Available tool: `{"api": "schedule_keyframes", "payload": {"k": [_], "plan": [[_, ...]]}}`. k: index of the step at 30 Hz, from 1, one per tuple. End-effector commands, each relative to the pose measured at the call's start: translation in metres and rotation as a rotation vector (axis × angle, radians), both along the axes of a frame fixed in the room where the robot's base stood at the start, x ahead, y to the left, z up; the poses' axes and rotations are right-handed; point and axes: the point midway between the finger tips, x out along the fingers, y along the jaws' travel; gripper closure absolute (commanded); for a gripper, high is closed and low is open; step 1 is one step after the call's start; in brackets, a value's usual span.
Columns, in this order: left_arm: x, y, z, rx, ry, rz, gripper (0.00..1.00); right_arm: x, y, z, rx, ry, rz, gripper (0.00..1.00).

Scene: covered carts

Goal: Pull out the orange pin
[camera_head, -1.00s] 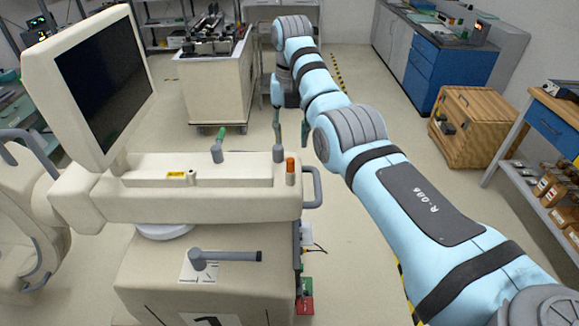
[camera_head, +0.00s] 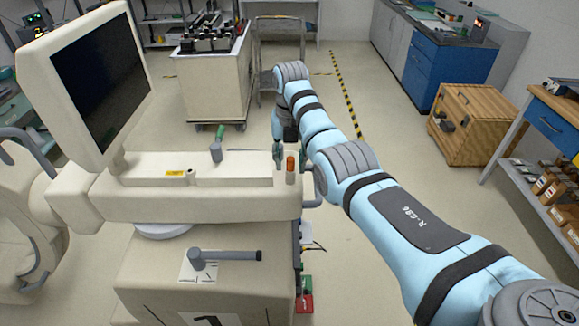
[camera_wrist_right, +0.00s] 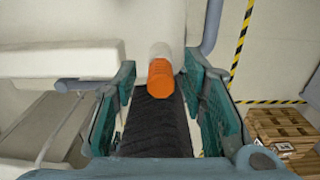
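The orange pin (camera_head: 290,164) stands upright on a pale base at the right end of the cream cart's upper arm. In the right wrist view its orange end (camera_wrist_right: 160,80) points at the camera, with a pale part behind it. My right gripper (camera_head: 291,154) is at the pin, one finger on each side. In the wrist view the fingers (camera_wrist_right: 160,64) are spread, with a gap between each finger and the pin. My left gripper is not in view.
The cart carries a monitor (camera_head: 95,85), a green-tipped lever (camera_head: 217,148) and a grey handle (camera_head: 225,256). A grey side handle (camera_wrist_right: 211,28) lies close to the right finger. A wooden crate (camera_head: 472,125) and workbench stand at the right. Open floor lies between.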

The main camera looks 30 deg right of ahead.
Motion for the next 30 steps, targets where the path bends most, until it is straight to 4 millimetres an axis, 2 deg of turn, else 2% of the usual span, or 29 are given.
{"api": "schedule_keyframes", "payload": {"k": [26,30], "plan": [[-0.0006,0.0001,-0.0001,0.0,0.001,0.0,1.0,-0.0003,-0.0003,0.0002,0.0,0.001,0.0,0.61],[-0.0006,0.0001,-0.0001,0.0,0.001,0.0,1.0,-0.0003,-0.0003,0.0002,0.0,0.001,0.0,0.81]]}}
